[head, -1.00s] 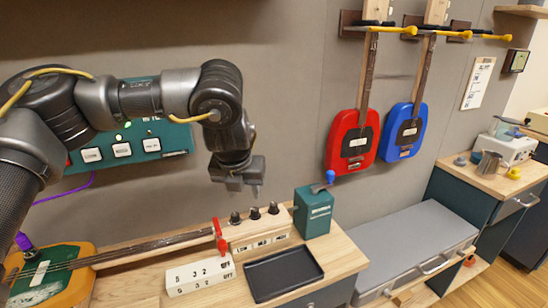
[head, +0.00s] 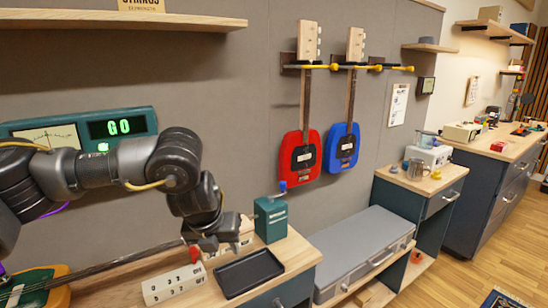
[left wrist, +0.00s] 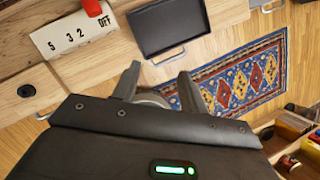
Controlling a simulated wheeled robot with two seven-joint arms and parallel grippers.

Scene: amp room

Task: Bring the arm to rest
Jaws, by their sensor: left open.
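My left arm comes in from the left in the head view and bends down at the elbow. Its gripper (head: 205,240) is dark, hangs low over the bench beside the white switch block (head: 175,284), and partly hides the knob panel behind it. In the left wrist view the two fingers (left wrist: 160,88) stand apart with nothing between them. Beyond them lie the black tray (left wrist: 165,28) and the white block marked 5 3 2 OFF. My right gripper is not in view.
A green box with a blue knob (head: 270,219) stands beside the tray. A guitar lies at the bench's left end. A teal meter box (head: 80,130) reads GO. Red (head: 300,158) and blue (head: 341,148) guitars hang on the wall. A grey case (head: 360,250) lies right of the bench.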

